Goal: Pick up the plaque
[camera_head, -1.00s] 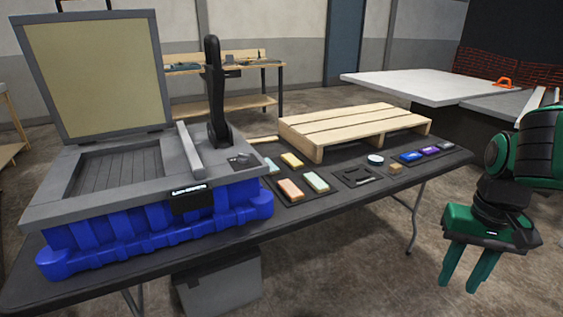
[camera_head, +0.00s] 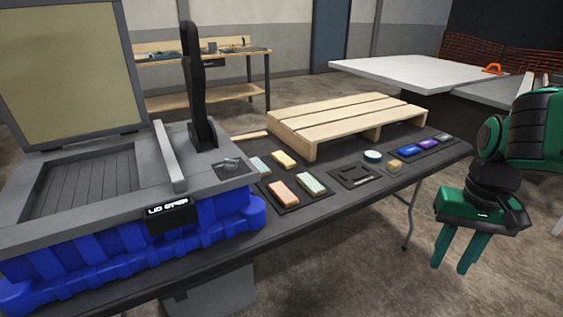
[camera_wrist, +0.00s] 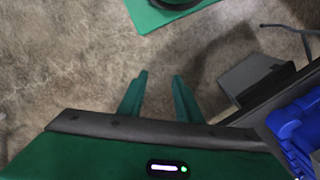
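I cannot tell for sure which thing is the plaque. On the black table, candidates are a small tan block (camera_head: 394,164) and a black tray holding blue, purple (camera_head: 428,144) and grey pieces at the right. Orange (camera_head: 283,192), pale green (camera_head: 311,182) and yellow (camera_head: 284,159) blocks lie farther left. My gripper (camera_head: 450,266) hangs beyond the table's right front edge, fingers pointing down, apart from these things. In the wrist view my gripper (camera_wrist: 160,84) is open and empty above the concrete floor.
A blue-based console (camera_head: 190,232) with a raised lid and black lever fills the left. A wooden pallet (camera_head: 345,115) stands behind the small pieces. Floor in front of the table is clear.

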